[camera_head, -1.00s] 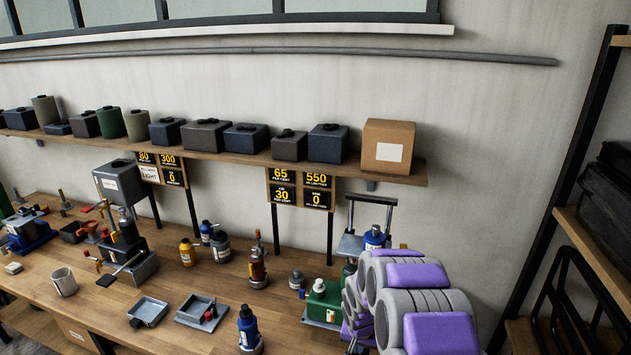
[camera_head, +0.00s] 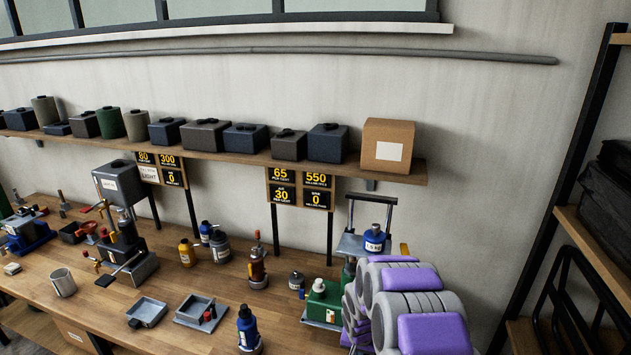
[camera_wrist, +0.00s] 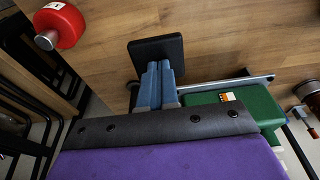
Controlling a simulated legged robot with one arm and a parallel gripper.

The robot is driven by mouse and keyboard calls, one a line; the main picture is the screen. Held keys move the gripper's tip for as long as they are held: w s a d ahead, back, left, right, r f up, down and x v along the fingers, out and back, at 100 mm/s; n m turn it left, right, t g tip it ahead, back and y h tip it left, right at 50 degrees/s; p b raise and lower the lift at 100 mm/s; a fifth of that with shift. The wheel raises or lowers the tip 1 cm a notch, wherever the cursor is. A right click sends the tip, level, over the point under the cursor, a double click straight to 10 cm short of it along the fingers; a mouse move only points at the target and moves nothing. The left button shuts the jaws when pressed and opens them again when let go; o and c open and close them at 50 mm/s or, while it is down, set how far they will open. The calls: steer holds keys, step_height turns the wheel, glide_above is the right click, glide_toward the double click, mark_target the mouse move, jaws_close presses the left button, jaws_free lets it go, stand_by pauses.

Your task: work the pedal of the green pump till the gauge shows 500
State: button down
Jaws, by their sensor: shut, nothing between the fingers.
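The green pump (camera_head: 323,303) is a green box with a white knob, on a grey tray at the bench's right, beside my purple and grey arm. In the wrist view, its green body (camera_wrist: 240,103) lies right of my fingers. My gripper (camera_wrist: 160,68) is shut and empty, its blue-grey fingertips at the near edge of a black pedal pad (camera_wrist: 155,46). I cannot tell whether they press it. The arm hides the pedal in the head view. The gauge panel (camera_head: 302,188) behind the pump shows 65, 550, 30 and 0.
A second panel (camera_head: 160,170) at left shows 80, 300 and 0. A blue container (camera_head: 374,238) stands in a metal frame behind the pump. A blue bottle (camera_head: 248,330) and small trays stand left of it. A red container (camera_wrist: 60,25) shows in the wrist view.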

steer(key=shift+b+x, duration=0.75)
steer(key=shift+x, duration=1.5)
steer(key=shift+f, duration=0.6)
steer(key=shift+s, duration=0.1)
steer(key=shift+f, duration=0.15)
steer(key=shift+w+d+f+b, duration=0.15)
steer(key=shift+w+f+b, duration=0.25)
steer(key=shift+f, duration=0.35)
steer(key=shift+r, duration=0.15)
steer(key=v, duration=0.9)
steer(key=shift+w+r+p, duration=0.1)
steer(key=shift+r+p, duration=0.1)
steer(key=shift+p, duration=0.15)
steer(key=shift+r, duration=0.1)
